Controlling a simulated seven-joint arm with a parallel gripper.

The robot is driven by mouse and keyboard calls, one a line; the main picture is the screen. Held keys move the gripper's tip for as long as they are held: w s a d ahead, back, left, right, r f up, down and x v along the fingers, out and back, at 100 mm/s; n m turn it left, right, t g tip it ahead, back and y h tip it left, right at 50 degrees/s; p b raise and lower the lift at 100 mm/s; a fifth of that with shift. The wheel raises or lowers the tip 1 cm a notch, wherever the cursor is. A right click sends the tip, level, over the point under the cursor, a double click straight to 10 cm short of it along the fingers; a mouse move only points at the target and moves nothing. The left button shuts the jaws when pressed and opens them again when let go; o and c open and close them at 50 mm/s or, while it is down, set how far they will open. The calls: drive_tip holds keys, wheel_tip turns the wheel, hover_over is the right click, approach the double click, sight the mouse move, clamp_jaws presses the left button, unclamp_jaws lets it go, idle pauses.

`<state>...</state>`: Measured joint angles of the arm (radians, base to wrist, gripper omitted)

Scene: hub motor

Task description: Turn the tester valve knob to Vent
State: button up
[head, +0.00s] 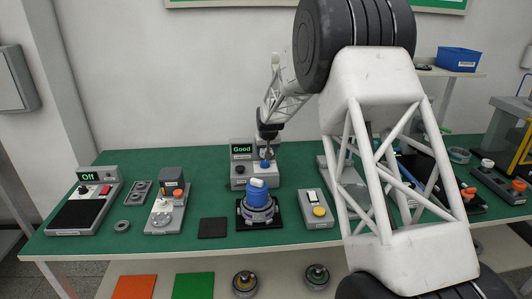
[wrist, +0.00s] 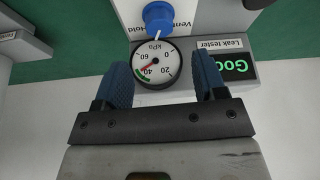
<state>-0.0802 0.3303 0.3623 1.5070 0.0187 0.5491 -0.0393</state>
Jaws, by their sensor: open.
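The leak tester (head: 240,178) stands at the back middle of the green bench, with a lit green "Good" display. In the wrist view its blue valve knob (wrist: 158,17) shows at the top, beside a "Vent" label (wrist: 184,12); the view is upside down. A white pointer mark on the knob faces down toward the round kPa gauge (wrist: 156,65), whose red needle stands near 40. My gripper (wrist: 162,72) is open, its two blue fingertips apart on either side of the gauge, short of the knob and empty. In the head view my gripper (head: 265,160) is at the tester's right side.
A blue motor (head: 257,210) with a white top stands on a black base in front of the tester. A yellow-button box (head: 317,213) is to its right, a black pad (head: 212,228) to its left. My arm hides much of the bench's right side.

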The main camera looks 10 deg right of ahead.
sight(264, 162)
drive_tip(key=shift+a, duration=0.1)
idle(0.4)
drive_tip(key=shift+s+a+f+m+h, duration=0.1)
drive_tip(key=shift+a+m+h, duration=0.2)
drive_tip(key=shift+m, duration=0.7)
drive_tip(key=shift+w+a+r+m+h, duration=0.1)
drive_tip(key=shift+a+m+h, duration=0.25)
drive_tip(key=shift+m, duration=0.65)
drive_tip(key=shift+s+a+f+m+h, duration=0.15)
drive_tip(key=shift+m+h, duration=0.3)
drive_tip(key=shift+m, duration=0.55)
drive_tip(key=shift+x, duration=3.9)
drive_tip(key=shift+c, duration=0.5)
